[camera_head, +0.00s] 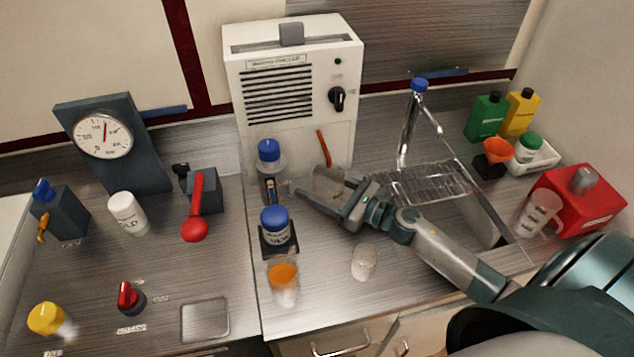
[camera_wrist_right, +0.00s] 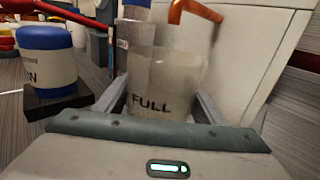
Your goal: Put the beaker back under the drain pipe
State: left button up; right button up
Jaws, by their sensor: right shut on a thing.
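The beaker (camera_wrist_right: 165,82) is translucent and marked FULL, standing between the two fingers of my right gripper in the right wrist view. In the head view the beaker (camera_head: 328,182) is at the front of the white chiller. My right gripper (camera_head: 322,190) is shut on it. The orange drain pipe (camera_head: 323,148) comes out of the chiller's lower front. In the right wrist view the pipe (camera_wrist_right: 192,14) shows just above and behind the beaker's rim. I cannot tell whether its end is directly over the beaker's mouth. My left gripper is not in view.
A blue-capped bottle (camera_head: 270,172) and a blue-lidded jar (camera_head: 275,228) on a dark stand are left of the gripper. A clear cup (camera_head: 364,262) and an orange-topped beaker (camera_head: 284,280) stand nearer the front. A sink with a rack (camera_head: 425,183) is to the right.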

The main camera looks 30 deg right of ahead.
aim_at(343, 197)
jog(key=shift+f, duration=0.15)
jog(key=o, duration=1.2)
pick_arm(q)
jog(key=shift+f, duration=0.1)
pick_arm(e)
jog(key=shift+o, duration=0.2)
jog(key=shift+s+d, duration=0.1)
jog(key=shift+s, duration=0.05)
jog(key=b+v, duration=0.2)
jog(key=v, duration=0.3)
jog(key=shift+s+d+f+b, duration=0.1)
jog(key=shift+s+d+b, duration=0.1)
jog(key=shift+s+b, duration=0.1)
jog(key=b+v, duration=0.1)
jog(key=v, duration=0.4)
jog(key=shift+b, duration=0.35)
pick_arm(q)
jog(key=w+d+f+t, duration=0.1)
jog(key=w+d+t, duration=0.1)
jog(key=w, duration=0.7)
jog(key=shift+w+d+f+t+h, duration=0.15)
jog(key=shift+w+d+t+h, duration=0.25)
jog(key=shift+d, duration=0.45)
pick_arm(e)
jog(key=shift+s+d+r, duration=0.25)
jog(key=shift+s, duration=0.1)
